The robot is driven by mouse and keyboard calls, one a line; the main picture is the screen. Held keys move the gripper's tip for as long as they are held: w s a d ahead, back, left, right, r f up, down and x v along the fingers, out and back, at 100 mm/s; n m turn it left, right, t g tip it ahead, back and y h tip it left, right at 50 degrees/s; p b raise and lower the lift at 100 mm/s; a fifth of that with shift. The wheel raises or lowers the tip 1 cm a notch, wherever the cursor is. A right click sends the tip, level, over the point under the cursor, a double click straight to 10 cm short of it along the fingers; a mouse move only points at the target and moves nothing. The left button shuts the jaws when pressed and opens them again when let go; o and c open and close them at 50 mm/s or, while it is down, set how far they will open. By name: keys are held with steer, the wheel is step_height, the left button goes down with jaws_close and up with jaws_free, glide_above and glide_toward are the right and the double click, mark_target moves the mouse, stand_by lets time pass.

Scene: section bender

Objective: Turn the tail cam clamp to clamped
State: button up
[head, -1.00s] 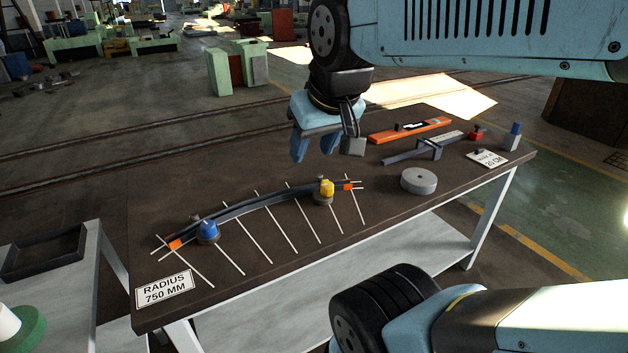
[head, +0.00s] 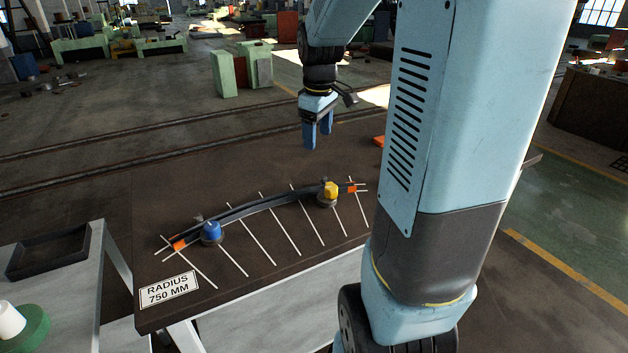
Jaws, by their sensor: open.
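Two cam clamps stand along a dark curved bar (head: 262,206) on the brown bench. One has a blue top (head: 211,229) and sits near the bar's left end. The other has a yellow top (head: 331,189) and sits near its right end. No label shows which one is the tail cam clamp. My gripper (head: 318,134) is open and empty, fingers pointing down. In the picture it is above the yellow-topped clamp, apart from it and seemingly beyond the bar.
White strips cross under the bar, which has orange pieces at both ends. A "RADIUS 750 MM" sign (head: 169,289) lies at the bench's front left. My arm hides most of the bench's right side. A side table with a dark tray (head: 48,252) stands at left.

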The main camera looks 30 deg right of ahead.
mark_target(331, 186)
steer(key=w+d+f+n+g, duration=0.2)
steer(key=w+d+f+n, duration=0.1)
steer(key=w+d+f, duration=0.45)
steer(key=shift+y, duration=0.3)
steer(key=f, duration=0.5)
steer(key=s+f, duration=0.1)
steer(key=f, duration=0.9)
steer(key=shift+s+d+f, duration=0.15)
steer(key=shift+f, duration=0.1)
steer(key=shift+c, duration=0.5)
